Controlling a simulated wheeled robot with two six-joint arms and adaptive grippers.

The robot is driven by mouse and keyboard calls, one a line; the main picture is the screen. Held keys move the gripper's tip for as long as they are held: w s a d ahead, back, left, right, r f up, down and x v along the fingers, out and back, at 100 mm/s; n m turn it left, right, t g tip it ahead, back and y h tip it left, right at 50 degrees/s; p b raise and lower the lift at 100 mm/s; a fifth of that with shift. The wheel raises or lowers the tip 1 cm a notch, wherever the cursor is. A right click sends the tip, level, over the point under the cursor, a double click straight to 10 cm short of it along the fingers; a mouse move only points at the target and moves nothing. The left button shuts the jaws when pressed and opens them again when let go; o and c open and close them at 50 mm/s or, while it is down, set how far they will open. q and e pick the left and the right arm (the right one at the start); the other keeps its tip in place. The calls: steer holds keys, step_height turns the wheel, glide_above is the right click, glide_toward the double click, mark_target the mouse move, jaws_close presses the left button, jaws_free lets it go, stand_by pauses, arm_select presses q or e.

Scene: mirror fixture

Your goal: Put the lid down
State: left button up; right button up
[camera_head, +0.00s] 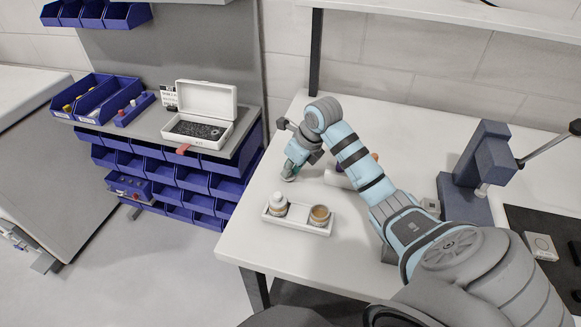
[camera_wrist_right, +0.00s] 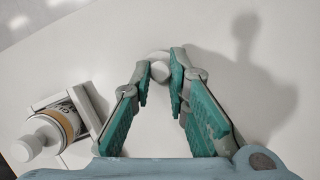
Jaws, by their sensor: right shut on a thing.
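My right gripper (camera_head: 290,170) is beyond the tray, low over the white table. In the right wrist view its green-padded fingers (camera_wrist_right: 162,80) are shut on a small, round, pale lid (camera_wrist_right: 159,62). In the head view the lid (camera_head: 287,179) shows only as a small pale edge under the fingers. I cannot tell whether it touches the table. On the tray stand a jar with a white knobbed top (camera_head: 279,203) and an open jar (camera_head: 320,215) with a brownish rim. The knobbed jar also shows in the right wrist view (camera_wrist_right: 66,121). My left gripper is out of view.
The white tray (camera_head: 297,225) lies near the table's (camera_head: 255,240) front left corner. A dark blue press-like fixture (camera_head: 487,160) stands at the right. An open white box (camera_head: 205,110) and blue bins sit on the rack at left.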

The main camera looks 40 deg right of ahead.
steer(key=shift+f, duration=0.2)
steer(key=o, duration=0.7)
steer(key=shift+r, duration=0.1)
steer(key=shift+o, duration=0.2)
steer(key=shift+r, duration=0.4)
steer(key=a+v, duration=0.1)
steer(key=v, duration=1)
steer(key=shift+s+d+r+p, duration=0.2)
steer(key=shift+d+p, duration=0.2)
steer(key=shift+d, duration=0.1)
